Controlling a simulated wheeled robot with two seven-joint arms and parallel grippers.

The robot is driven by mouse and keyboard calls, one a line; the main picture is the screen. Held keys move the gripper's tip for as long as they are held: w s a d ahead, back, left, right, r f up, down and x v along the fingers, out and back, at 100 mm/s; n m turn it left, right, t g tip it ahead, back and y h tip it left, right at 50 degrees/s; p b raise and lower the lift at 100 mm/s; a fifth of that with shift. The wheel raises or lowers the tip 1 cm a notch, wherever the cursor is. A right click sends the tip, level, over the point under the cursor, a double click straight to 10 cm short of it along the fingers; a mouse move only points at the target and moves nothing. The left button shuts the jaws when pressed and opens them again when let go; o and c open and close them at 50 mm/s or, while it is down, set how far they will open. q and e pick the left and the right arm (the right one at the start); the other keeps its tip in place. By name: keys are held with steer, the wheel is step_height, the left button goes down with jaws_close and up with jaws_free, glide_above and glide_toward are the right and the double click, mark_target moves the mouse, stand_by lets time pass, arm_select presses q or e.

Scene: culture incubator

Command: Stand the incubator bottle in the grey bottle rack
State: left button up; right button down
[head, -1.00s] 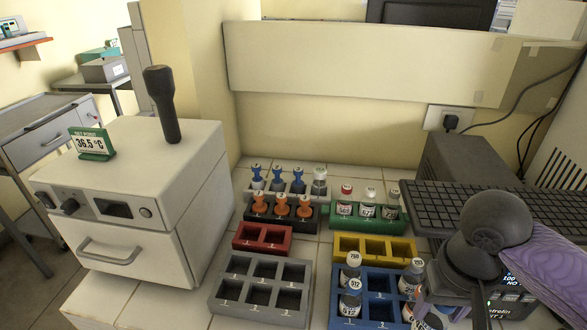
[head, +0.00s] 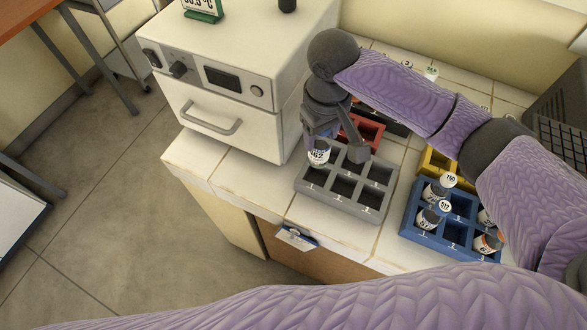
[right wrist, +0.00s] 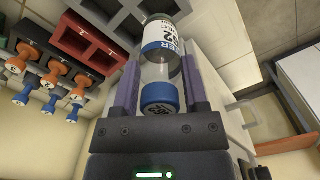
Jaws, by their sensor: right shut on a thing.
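The incubator bottle (head: 318,153) has a white label with dark print ending in 62. In the right wrist view the bottle (right wrist: 160,42) shows a blue band and a blue cap. My right gripper (head: 323,136) is shut on it, and the gripper's fingers (right wrist: 160,70) lie on either side of its body. The bottle is over the rear left corner of the grey rack (head: 340,208), whose visible compartments are empty. I cannot tell whether its base is inside a compartment. My left gripper is out of view.
A red rack (head: 372,124) is right behind the grey one. A blue rack (head: 425,240) with several bottles and a yellow rack (head: 428,165) stand to the right. The white incubator (head: 225,115) is close on the left, its front shut. The counter edge is in front.

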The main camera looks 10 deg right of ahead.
mark_target(319, 161)
step_height(319, 161, down, 10)
steer(key=b, duration=0.3)
steer(key=shift+d+r, duration=0.1)
steer(key=shift+r, duration=0.3)
steer(key=shift+c, duration=2.1)
jaws_free()
steer(key=o, duration=0.3)
steer(key=shift+r, duration=0.1)
step_height(319, 161, up, 11)
steer(key=p, duration=0.4)
steer(key=shift+r, duration=0.45)
